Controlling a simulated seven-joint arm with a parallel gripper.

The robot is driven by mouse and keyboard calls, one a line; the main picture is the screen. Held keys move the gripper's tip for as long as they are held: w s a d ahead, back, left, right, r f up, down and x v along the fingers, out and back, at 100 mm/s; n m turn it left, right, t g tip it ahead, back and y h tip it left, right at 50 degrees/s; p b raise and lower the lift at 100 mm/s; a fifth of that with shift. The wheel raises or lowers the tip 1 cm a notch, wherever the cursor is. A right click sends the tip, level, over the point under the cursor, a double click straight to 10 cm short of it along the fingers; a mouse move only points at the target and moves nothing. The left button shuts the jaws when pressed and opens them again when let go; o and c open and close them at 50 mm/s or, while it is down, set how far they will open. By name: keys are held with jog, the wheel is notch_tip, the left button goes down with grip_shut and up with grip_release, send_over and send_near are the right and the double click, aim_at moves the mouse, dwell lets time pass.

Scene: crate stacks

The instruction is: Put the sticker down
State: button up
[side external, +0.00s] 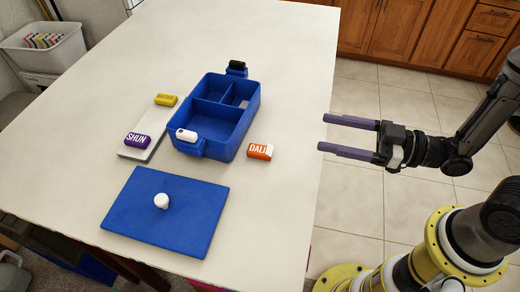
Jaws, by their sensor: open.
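My gripper (322,132) is open and empty, with its two purple fingers pointing left just off the table's right edge. I cannot tell which thing is the sticker. A purple block marked SHUN (137,141) and a yellow block (166,100) rest on a pale grey strip (150,148) left of the blue crate (219,150). An orange and white block marked DALI (260,151) lies on the table to the right of the crate, nearest my gripper. A small pale patch (244,104) shows inside the crate; I cannot tell what it is.
The divided crate has a white piece (186,135) on its near tab and a black piece (237,65) on its far tab. The table (280,60) is clear around the back and right.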

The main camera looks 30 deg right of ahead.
notch_tip(320, 180, down, 5)
jog(key=s+g, duration=0.1)
jog(key=s, duration=0.1)
send_near(267, 151)
jog(key=shift+m+h, duration=0.3)
jog(key=x, duration=0.4)
jog(key=shift+w+f, duration=0.1)
jog(key=shift+w, duration=0.1)
jog(key=shift+r+x, duration=0.15)
jog(key=shift+x, duration=1.25)
jog(key=shift+r+x, duration=0.1)
jog(key=shift+x, duration=1.3)
jog(key=shift+s+a, duration=0.2)
grip_shut()
